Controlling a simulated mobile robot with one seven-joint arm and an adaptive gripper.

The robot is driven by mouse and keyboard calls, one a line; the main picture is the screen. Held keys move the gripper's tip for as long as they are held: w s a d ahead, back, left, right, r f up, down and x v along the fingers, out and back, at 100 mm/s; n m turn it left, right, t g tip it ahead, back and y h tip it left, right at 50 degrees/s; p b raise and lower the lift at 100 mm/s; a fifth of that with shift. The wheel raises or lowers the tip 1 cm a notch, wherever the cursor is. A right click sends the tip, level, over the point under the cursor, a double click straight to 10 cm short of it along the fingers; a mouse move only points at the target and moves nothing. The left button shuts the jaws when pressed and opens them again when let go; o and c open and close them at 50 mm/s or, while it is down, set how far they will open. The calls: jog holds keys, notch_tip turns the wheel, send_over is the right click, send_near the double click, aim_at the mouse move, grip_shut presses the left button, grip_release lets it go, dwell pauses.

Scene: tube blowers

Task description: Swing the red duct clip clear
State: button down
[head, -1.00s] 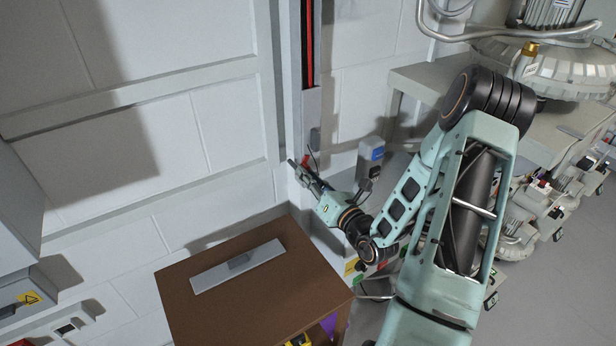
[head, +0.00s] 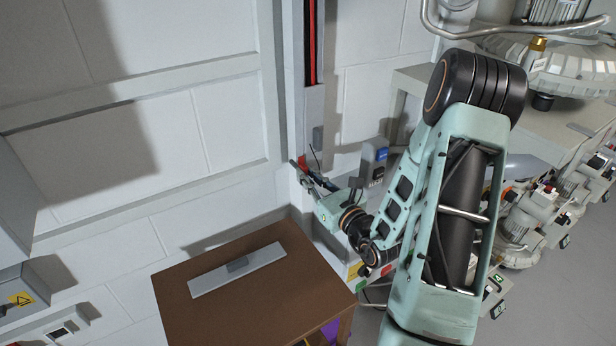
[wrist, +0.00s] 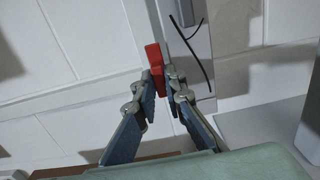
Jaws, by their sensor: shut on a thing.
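The red duct clip (wrist: 154,62) is a small red block at the lower part of the wall duct. In the wrist view my gripper (wrist: 162,80) has its two fingertips closed on the clip, with its upper part showing beyond them. In the head view the clip (head: 302,160) is a small red spot at my gripper's tips (head: 303,172), partly hidden by the fingers. The duct (head: 312,125) is a grey vertical channel with red and black cables in its open upper part.
A grey and blue wall box (head: 375,160) is to the right. Benches with pumps fill the far right. A thin black cable (wrist: 190,45) hangs beside the clip.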

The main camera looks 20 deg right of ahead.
dwell(0.3)
jog(key=c, duration=2)
grip_release()
jog(key=s, duration=0.3)
jog(key=s+d, duration=0.1)
jog(key=s, duration=0.3)
jog(key=shift+s+d, duration=0.2)
